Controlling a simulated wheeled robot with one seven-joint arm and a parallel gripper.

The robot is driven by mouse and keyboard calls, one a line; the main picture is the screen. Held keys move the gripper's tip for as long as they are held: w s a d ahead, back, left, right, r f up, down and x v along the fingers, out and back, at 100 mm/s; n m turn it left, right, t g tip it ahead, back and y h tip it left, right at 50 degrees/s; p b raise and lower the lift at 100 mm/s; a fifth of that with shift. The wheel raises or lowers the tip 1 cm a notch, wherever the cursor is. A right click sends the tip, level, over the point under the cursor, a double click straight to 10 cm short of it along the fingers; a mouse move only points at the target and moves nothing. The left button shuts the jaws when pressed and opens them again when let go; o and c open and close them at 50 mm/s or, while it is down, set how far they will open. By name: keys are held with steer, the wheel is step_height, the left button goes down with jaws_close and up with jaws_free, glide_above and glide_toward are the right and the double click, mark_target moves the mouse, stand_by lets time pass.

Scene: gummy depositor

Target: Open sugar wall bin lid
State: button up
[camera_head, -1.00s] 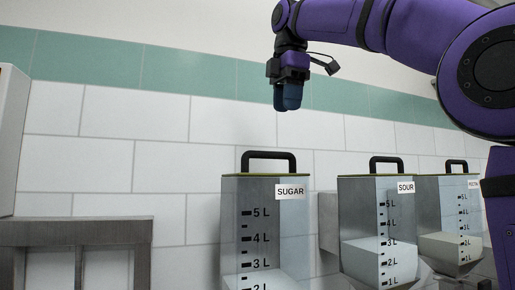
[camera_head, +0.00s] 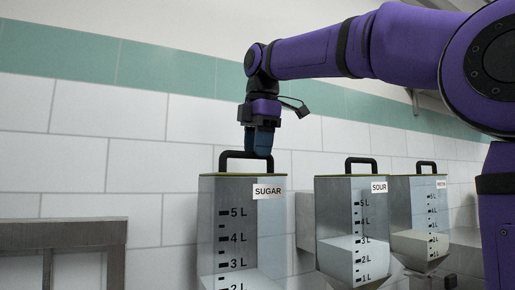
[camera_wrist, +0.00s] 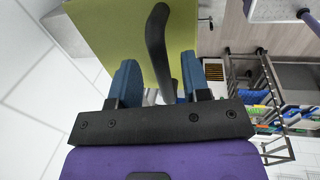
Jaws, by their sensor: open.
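The sugar bin (camera_head: 226,232) is a clear wall bin labelled SUGAR with litre marks, standing at the centre of the head view. Its lid is shut and carries a black arched handle (camera_head: 232,155). In the wrist view the lid (camera_wrist: 112,30) is yellow-green and the handle (camera_wrist: 158,50) runs up between the fingers. My gripper (camera_head: 259,150) points down just at the right part of the handle, with blue fingers. In the wrist view my gripper (camera_wrist: 160,82) is open, one finger on each side of the handle. I cannot tell whether either finger touches it.
The sour bin (camera_head: 340,225) and another labelled bin (camera_head: 415,215) stand to the right, both with black handles. A grey metal frame (camera_head: 65,235) is at the lower left. A white tiled wall (camera_head: 130,150) is behind. A rack with colourful items (camera_wrist: 270,110) shows in the wrist view.

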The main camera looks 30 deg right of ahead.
steer(key=shift+f, duration=0.3)
jaws_close()
steer(key=shift+w+r, duration=0.1)
steer(key=shift+r, duration=0.05)
